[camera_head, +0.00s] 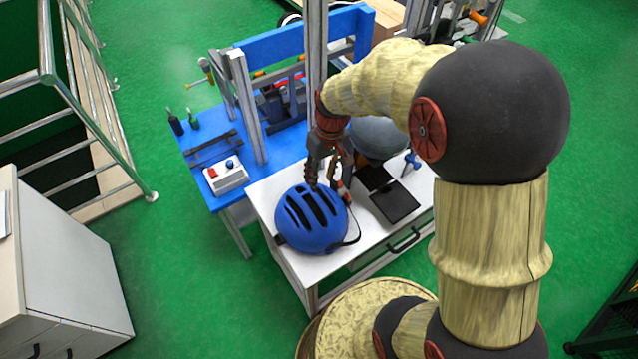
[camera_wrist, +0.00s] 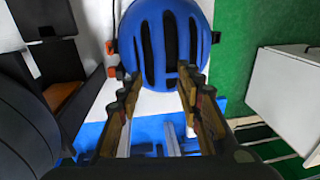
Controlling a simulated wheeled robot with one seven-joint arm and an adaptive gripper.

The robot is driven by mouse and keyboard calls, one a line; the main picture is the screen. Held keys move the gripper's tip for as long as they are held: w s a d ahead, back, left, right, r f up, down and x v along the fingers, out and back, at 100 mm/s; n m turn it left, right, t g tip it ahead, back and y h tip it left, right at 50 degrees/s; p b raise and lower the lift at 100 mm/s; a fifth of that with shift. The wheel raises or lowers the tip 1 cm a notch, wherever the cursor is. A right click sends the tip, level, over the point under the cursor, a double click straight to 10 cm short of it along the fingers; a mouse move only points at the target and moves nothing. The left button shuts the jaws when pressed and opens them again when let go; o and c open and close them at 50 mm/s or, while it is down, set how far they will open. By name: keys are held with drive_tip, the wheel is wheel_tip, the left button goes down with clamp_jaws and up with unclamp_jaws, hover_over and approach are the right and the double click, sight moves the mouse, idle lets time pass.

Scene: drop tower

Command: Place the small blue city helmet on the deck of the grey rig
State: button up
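The blue helmet (camera_head: 311,218) with dark vent slots sits on a white-topped cabinet (camera_head: 365,240), its strap lying to the right. My gripper (camera_head: 325,178) points down at the helmet's far edge. In the wrist view the open fingers (camera_wrist: 160,85) stand apart, with the slotted shell of the helmet (camera_wrist: 152,40) just beyond and between their tips; I cannot tell whether they touch it. Grey upright posts (camera_head: 316,40) of a rig rise behind the cabinet, near a blue frame. I cannot make out its grey deck clearly, and my arm hides part of that area.
A grey rounded object (camera_head: 378,137) and black flat items (camera_head: 394,203) share the cabinet top. A blue bench (camera_head: 205,155) holds a white button box (camera_head: 226,176) and tools. A railing (camera_head: 85,90) and a white cabinet (camera_head: 75,275) stand left. Green floor is clear between them.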

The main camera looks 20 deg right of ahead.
drive_tip(key=s+a+r+t, duration=0.1)
drive_tip(key=s+r, duration=0.2)
drive_tip(key=r, duration=0.5)
drive_tip(key=s+r+t, duration=0.2)
drive_tip(key=s+r, duration=0.2)
drive_tip(key=r, duration=0.4)
drive_tip(key=s+r+m+t+h, duration=0.1)
drive_tip(key=s+r+m+t, duration=0.1)
drive_tip(key=s+r, duration=0.4)
drive_tip(key=s, duration=0.4)
drive_tip(key=shift+a+t, duration=0.15)
drive_tip(key=shift+t, duration=0.15)
drive_tip(key=shift+r, duration=0.1)
